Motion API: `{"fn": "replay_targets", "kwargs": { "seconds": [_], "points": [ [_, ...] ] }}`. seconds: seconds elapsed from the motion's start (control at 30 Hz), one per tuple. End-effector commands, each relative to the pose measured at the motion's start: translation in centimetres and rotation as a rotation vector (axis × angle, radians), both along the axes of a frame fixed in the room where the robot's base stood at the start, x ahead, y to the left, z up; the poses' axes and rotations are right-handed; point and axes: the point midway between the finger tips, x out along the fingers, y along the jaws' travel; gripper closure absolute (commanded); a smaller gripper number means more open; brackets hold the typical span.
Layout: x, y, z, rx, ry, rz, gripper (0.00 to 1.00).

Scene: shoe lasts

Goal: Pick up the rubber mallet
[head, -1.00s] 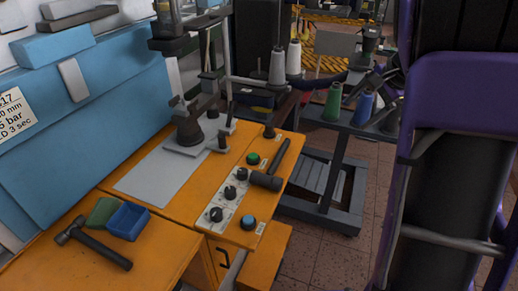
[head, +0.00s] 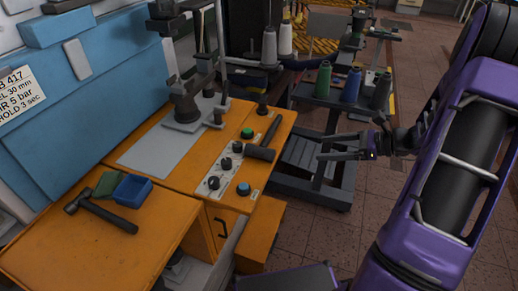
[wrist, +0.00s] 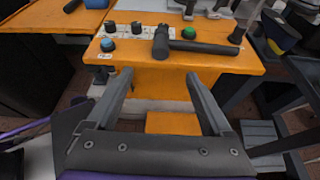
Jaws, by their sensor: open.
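The rubber mallet (head: 262,149), black with a cylindrical head, lies on the orange worktop beside the control knobs. Its handle points away toward the back in the head view. In the wrist view the mallet (wrist: 198,46) lies ahead of the fingers, head near the middle and handle to the right. My gripper (head: 322,149) is open and empty, to the right of the worktop and apart from the mallet. In the wrist view its two fingers (wrist: 158,76) are spread, with the orange cabinet front between them. A second hammer (head: 100,213) lies on the left orange bench.
Knobs and a green button (head: 247,133) are close to the mallet. A grey press fixture (head: 187,105) stands behind it. A grey trolley with thread cones (head: 351,86) stands at the right.

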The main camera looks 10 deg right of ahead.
Motion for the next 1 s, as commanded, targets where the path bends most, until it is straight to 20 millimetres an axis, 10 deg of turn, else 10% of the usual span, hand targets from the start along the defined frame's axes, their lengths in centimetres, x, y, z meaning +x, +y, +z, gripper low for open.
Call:
{"fn": "replay_targets", "kwargs": {
  "seconds": [0.5,1.0],
  "points": [
    [4.3,8.0,-3.9,0.004,0.001,0.003,0.15],
    [6.4,11.4,-6.2,0.004,0.001,0.003,0.15]
  ]
}}
